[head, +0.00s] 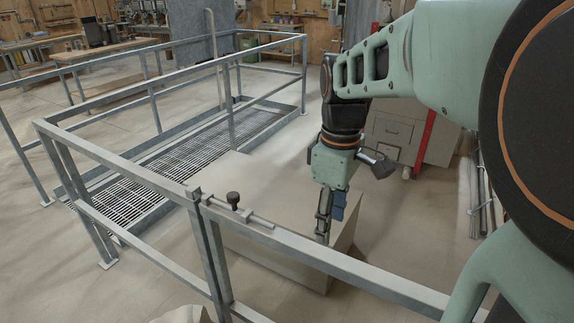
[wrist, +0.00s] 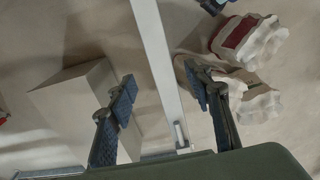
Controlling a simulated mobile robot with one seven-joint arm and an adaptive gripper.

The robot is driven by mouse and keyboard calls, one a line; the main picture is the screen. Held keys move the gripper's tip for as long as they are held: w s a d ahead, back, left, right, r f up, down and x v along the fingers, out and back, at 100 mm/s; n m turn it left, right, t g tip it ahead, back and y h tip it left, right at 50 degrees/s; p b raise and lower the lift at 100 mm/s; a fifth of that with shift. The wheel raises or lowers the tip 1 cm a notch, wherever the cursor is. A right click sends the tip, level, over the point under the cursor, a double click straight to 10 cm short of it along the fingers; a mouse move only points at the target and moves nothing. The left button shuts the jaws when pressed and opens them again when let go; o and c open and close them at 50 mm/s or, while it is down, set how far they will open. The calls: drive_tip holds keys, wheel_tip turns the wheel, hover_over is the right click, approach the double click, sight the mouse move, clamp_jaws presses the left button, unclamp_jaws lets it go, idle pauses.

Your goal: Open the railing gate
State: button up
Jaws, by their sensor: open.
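The grey metal railing has a top rail running from a pair of posts (head: 205,235) toward the lower right in the head view. A slide bolt with a black knob (head: 233,198) and a light rod (head: 258,219) lies on this rail beside the posts. I cannot tell for sure which section is the gate. My gripper (head: 323,228) points down at the rail, to the right of the bolt. In the wrist view, the open fingers (wrist: 160,80) stand on either side of the rail (wrist: 157,45), with gaps. Whether they reach down around it is unclear.
A beige block (head: 248,240) stands behind the railing, below my gripper. A railed metal grating (head: 190,150) lies to the left. Pale sacks (wrist: 255,45) lie to the right in the wrist view. A cabinet (head: 395,130) stands behind. Bare floor lies around.

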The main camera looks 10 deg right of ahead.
sight(327, 254)
wheel_tip(327, 254, down, 10)
drive_tip(key=shift+f, duration=0.25)
idle(0.3)
clamp_jaws()
